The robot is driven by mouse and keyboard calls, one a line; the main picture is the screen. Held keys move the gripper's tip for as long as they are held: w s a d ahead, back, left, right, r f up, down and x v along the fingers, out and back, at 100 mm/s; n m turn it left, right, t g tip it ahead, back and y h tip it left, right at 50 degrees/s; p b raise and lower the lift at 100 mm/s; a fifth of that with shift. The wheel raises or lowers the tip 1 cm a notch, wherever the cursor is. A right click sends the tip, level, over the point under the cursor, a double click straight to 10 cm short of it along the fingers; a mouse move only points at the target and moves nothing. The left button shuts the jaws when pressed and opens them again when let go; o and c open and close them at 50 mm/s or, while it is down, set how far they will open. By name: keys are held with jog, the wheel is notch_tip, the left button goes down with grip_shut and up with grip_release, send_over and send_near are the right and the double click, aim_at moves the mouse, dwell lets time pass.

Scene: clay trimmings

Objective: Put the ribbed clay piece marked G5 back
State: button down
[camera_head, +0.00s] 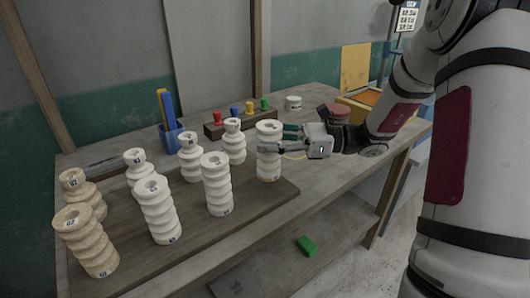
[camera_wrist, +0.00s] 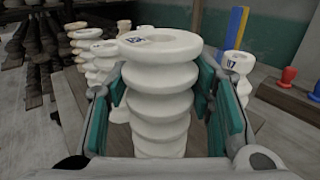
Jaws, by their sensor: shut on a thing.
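My gripper (camera_head: 282,140) is shut on a white ribbed clay piece (camera_head: 269,160), with one finger on each side of its upper part. In the wrist view the same ribbed piece (camera_wrist: 160,105) stands upright between the green finger pads. It has a round hole in its top and a small label on its rim, too blurred to read. Its base is at the right end of the dark wooden board (camera_head: 245,205); I cannot tell whether it touches the board.
Several white ribbed pieces, including one close by (camera_head: 217,185), and two tan ones (camera_head: 85,240) stand on the left. Behind are a blue holder (camera_head: 170,138) and a rack of coloured pegs (camera_head: 238,122). A green block (camera_head: 306,245) lies below the table.

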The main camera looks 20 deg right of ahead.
jog(key=shift+w+a+f+b, duration=0.1)
jog(key=shift+a+f, duration=0.05)
jog(key=shift+f, duration=0.45)
jog(key=shift+w+a+f+b, duration=0.1)
jog(key=shift+w+a+f, duration=0.05)
jog(key=shift+f, duration=0.45)
jog(key=shift+w+a+f+b, duration=0.1)
jog(key=shift+a+f, duration=0.05)
jog(key=shift+f, duration=0.45)
jog(key=shift+f, duration=0.15)
jog(key=c, duration=0.8)
grip_release()
jog(key=shift+o, duration=0.2)
